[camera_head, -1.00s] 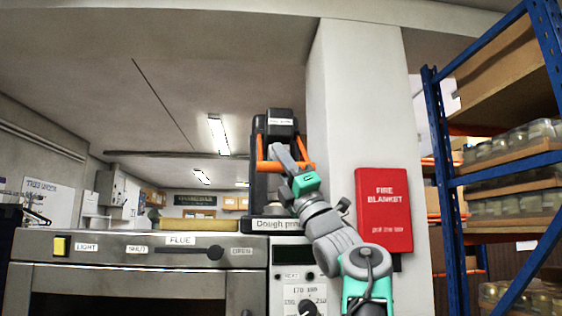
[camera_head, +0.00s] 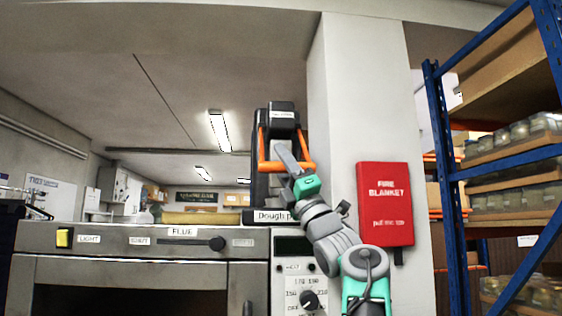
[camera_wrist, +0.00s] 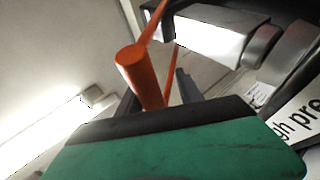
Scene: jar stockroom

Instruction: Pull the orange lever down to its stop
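The orange lever (camera_head: 271,166) is a U-shaped handle with two side arms and a crossbar, on the front of a dark dough press (camera_head: 282,115) standing on the oven. The arms slope down and the crossbar hangs in front of the press body. My gripper (camera_head: 287,158) reaches up from the lower right, with its grey finger across the crossbar; it looks shut on it. In the wrist view, the rounded end of the orange bar (camera_wrist: 135,65) rises just past the green gripper body, which hides the grasp itself.
The steel oven (camera_head: 140,250) has a flue slider and dials below the press. A red fire blanket box (camera_head: 385,203) hangs on the pillar right of my arm. A blue shelf rack (camera_head: 447,190) with jars stands far right. The air left of the press is open.

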